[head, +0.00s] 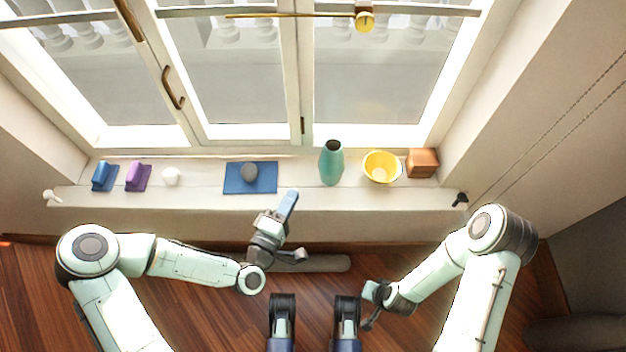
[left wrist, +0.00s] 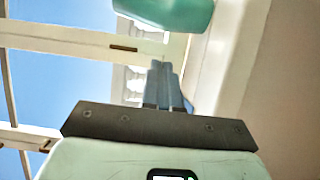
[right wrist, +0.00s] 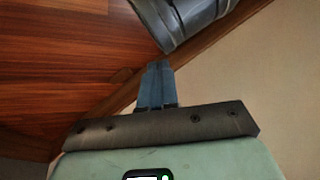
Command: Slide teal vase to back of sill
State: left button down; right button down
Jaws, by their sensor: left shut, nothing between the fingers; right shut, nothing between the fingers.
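The teal vase (head: 331,163) stands on the white window sill (head: 210,197), right of the middle, left of a yellow bowl. Part of it shows at the top of the left wrist view (left wrist: 175,12), beyond my fingers. My left gripper (head: 289,198) is shut and empty, in front of the sill and to the left of the vase, apart from it. Its closed fingers show in the left wrist view (left wrist: 163,85). My right gripper (head: 368,308) is low at the right, away from the sill. In the right wrist view its fingers (right wrist: 156,82) are shut and empty.
The yellow bowl (head: 382,167) and a copper-coloured box (head: 422,162) stand right of the vase. A blue mat (head: 235,180) with a grey object (head: 249,172) lies left of it. A white ball (head: 171,177), purple block (head: 138,177) and blue block (head: 105,176) sit farther left. Windows rise behind.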

aim_at(323, 172)
pick_arm(q)
jog(key=x, duration=0.4)
jog(key=w+d, duration=0.1)
jog(key=d+b, duration=0.1)
jog(key=d, duration=0.1)
jog(key=shift+w+d, duration=0.1)
jog(key=shift+w, duration=0.3)
jog(key=shift+w+d, duration=0.2)
jog(key=shift+d, duration=0.25)
pick_arm(e)
jog(key=shift+w+d+f, duration=0.6)
jog(key=shift+w+f, duration=0.25)
jog(key=shift+w, duration=0.1)
pick_arm(q)
jog(key=shift+w+d, duration=0.3)
jog(key=shift+d, duration=0.6)
jog(key=shift+a, duration=0.1)
pick_arm(e)
jog(key=shift+r, duration=0.1)
jog(key=shift+a, duration=0.1)
